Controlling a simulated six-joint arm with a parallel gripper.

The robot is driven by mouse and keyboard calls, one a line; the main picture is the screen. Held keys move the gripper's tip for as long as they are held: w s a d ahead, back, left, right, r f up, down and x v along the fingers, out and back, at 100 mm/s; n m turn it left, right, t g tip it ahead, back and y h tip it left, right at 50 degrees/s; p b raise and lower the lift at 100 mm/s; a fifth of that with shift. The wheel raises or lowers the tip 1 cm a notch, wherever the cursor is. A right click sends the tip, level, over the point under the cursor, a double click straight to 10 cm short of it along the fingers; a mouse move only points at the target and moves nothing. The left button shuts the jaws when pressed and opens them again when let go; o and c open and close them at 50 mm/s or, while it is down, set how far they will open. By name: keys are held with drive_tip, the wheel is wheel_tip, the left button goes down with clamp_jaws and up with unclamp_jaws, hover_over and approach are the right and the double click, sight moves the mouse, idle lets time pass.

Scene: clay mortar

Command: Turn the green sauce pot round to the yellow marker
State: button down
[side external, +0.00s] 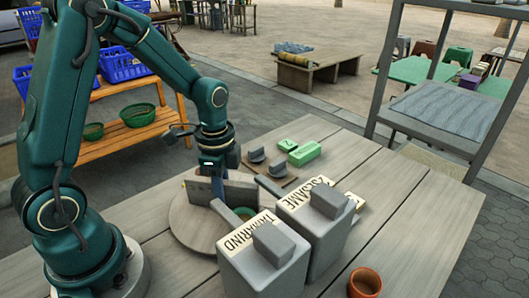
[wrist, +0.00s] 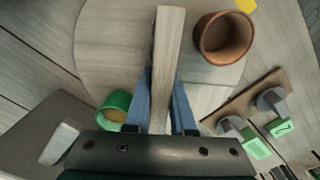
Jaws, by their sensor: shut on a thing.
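The green sauce pot (wrist: 112,101) stands on the round wooden turntable (wrist: 100,40), left of my gripper in the wrist view. Its inside looks yellowish. In the side view only part of the pot (side external: 246,212) shows beside the tamarind box. An upright wooden board (wrist: 168,40) crosses the turntable. My gripper (wrist: 161,105) is shut on this board, with one blue finger on each side; it also shows from the side (side external: 215,180). The yellow marker (wrist: 246,5) lies at the top right of the wrist view, just beyond the turntable's rim.
A brown pot (wrist: 223,38) stands on the turntable right of the board. Grey boxes labelled tamarind (side external: 262,255) and sesame (side external: 318,220) stand close by. Stamps and green blocks (side external: 305,153) lie behind. A terracotta cup (side external: 365,284) stands at the front. The table's right is clear.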

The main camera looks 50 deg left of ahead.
drive_tip(key=shift+m, duration=10.4)
drive_tip(key=shift+d+m, duration=0.1)
drive_tip(key=shift+m, duration=0.6)
drive_tip(key=c, duration=0.8)
unclamp_jaws()
drive_tip(key=shift+o, duration=0.2)
drive_tip(key=shift+r, duration=2.6)
